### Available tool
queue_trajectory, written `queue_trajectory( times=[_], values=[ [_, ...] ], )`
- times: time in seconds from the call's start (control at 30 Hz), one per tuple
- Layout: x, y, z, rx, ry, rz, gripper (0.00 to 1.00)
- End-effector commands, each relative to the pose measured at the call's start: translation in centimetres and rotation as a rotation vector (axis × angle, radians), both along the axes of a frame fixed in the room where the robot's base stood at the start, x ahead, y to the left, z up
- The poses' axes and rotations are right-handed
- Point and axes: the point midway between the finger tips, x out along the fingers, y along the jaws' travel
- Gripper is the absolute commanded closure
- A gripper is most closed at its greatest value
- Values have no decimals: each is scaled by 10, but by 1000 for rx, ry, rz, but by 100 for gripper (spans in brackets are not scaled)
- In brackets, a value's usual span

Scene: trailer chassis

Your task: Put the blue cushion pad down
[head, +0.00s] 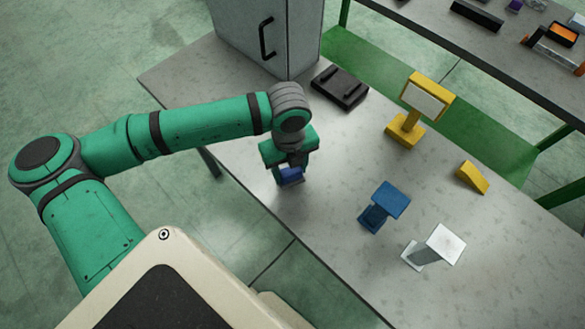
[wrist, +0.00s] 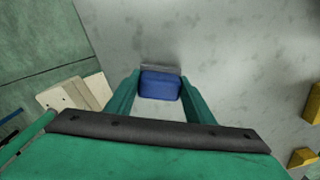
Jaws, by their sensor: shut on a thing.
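The blue cushion pad (head: 291,177) is a small dark blue block held at the tip of my gripper (head: 288,168), over the near left part of the grey table (head: 330,225). In the wrist view the pad (wrist: 160,85) sits between the two green fingers of my gripper (wrist: 158,92), which are shut on it. A thin grey edge shows just beyond the pad. I cannot tell whether the pad touches the tabletop.
A blue stand (head: 384,205), a white stand (head: 437,246), a yellow stand (head: 408,128) and a yellow wedge (head: 472,177) are on the table to the right. A black tray (head: 340,87) and grey cabinet (head: 265,35) are behind. Table between gripper and blue stand is clear.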

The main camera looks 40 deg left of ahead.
Motion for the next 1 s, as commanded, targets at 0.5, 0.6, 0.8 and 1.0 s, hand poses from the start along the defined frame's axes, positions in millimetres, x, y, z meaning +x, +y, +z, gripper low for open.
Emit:
queue_trajectory(
  times=[0.5, 0.6, 0.8, 1.0],
  values=[
    [-2, 3, -10, 1, 0, 7, 38],
    [-2, 3, -10, 1, 0, 7, 33],
    [-2, 2, -10, 1, 0, 6, 33],
    [-1, 3, 4, 1, -2, 6, 33]
  ],
)
